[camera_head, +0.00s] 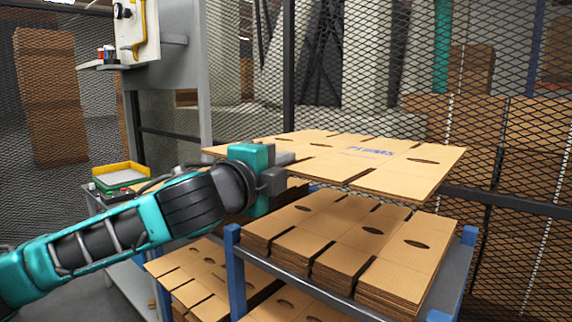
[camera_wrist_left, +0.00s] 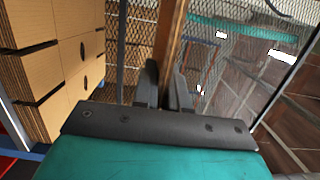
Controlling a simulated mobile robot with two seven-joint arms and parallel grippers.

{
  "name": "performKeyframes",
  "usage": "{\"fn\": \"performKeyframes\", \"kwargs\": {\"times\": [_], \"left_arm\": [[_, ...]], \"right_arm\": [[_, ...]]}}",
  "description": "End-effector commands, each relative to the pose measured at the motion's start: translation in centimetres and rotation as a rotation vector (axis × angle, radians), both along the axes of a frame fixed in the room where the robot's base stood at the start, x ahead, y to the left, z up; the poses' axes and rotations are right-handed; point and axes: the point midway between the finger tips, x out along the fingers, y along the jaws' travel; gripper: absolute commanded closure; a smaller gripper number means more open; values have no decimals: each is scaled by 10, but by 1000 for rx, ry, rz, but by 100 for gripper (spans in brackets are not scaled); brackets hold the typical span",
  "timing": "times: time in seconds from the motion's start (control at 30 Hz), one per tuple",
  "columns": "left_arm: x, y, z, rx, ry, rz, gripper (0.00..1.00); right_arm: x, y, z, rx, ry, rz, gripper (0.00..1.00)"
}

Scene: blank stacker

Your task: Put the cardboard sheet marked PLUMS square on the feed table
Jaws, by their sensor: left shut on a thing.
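The cardboard sheet marked PLUMS (camera_head: 420,172) is a flat tan blank with slots, oval holes and blue lettering. It is held about level, above and apart from a stack of similar sheets. My left gripper (camera_head: 279,168) is shut on its left edge. In the left wrist view, the sheet (camera_wrist_left: 170,35) shows nearly edge-on between the fingers of my left gripper (camera_wrist_left: 166,85). My right gripper is in neither view. I cannot pick out the feed table with certainty.
A rack with blue posts (camera_head: 236,270) bears stacks of cardboard sheets (camera_head: 345,245) on more than one level. Wire mesh fencing (camera_head: 500,60) stands behind. A grey post (camera_head: 185,60) with a yellow-trimmed panel and a stand with a yellow-edged tray (camera_head: 121,173) are at the left.

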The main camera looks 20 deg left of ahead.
Motion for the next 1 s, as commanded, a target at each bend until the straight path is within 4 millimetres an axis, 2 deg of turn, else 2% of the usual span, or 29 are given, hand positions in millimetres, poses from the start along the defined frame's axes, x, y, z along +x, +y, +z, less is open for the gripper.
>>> {"fn": "performKeyframes", "kwargs": {"times": [0.77, 1.0], "left_arm": [[-74, 27, 12, 3, -3, 0, 100], [-96, 36, 13, 1, -5, 1, 100]], "right_arm": [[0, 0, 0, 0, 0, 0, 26], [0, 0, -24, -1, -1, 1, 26]]}}
